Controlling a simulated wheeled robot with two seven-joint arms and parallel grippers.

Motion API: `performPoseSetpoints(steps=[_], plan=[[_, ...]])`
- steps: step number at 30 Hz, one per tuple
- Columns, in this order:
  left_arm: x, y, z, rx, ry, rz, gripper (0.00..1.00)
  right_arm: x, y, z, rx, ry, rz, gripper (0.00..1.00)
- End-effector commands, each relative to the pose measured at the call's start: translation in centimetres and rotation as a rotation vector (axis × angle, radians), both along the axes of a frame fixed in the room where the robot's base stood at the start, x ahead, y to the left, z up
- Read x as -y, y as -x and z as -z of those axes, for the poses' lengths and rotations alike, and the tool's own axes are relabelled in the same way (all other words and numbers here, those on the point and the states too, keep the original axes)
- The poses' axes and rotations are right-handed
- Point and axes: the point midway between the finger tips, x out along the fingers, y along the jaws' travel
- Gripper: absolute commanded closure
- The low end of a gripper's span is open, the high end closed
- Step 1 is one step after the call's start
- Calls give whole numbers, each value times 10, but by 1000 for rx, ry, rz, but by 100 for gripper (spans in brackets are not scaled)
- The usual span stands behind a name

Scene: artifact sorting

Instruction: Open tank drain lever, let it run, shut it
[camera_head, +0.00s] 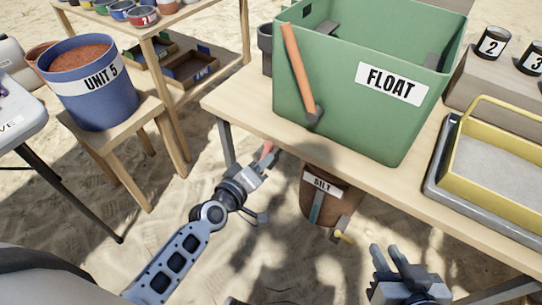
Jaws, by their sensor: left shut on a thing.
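The green tank (345,105) labelled FLOAT stands on the wooden table. A long orange bar (297,65) slants down its left front side to a dark grey pivot-like piece (315,114) near the bottom. My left gripper (266,155) is just off the table's front edge, below and left of the tank. It is shut on a small red piece (267,147); whether this piece joins the tank cannot be told. My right gripper (389,250) is low at the bottom right, with its two fingers apart and nothing visible between them.
A brown bucket (313,205) labelled SILT stands under the table's front edge (420,205). A yellow tray (480,185) lies at the right, near numbered cups (493,44). A blue UNIT 5 bucket (97,100) stands on a stool at left. Sand is open between.

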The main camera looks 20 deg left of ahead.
Motion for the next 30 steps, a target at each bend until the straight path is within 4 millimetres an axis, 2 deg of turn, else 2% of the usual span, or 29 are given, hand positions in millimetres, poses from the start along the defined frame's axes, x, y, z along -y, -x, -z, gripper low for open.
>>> performPoseSetpoints(steps=[1, 3, 11, 17, 18, 19, 20, 30], plan=[[-2, 2, -9, -3, 3, -52, 100, 4, 3, -20, 8, 0, 10, 76], [-2, 2, -7, -2, 3, -107, 100, 7, 7, -26, 3, -1, 19, 76], [0, 2, -2, 3, -2, -170, 100, 5, 9, -10, -41, -7, 28, 76], [1, 1, -2, 4, -2, -167, 100, 5, 5, -12, -30, -7, 26, 76], [1, 1, -2, 4, -2, -167, 73, 5, 5, -12, -30, -7, 26, 76], [1, 1, -2, 4, -2, -167, 64, 5, 5, -12, -29, -7, 27, 76], [1, 1, -2, 3, -2, -166, 62, 5, 5, -13, -29, -8, 26, 76], [1, 6, -2, 1, -3, -164, 62, 4, 4, -19, -19, -8, 22, 76]])
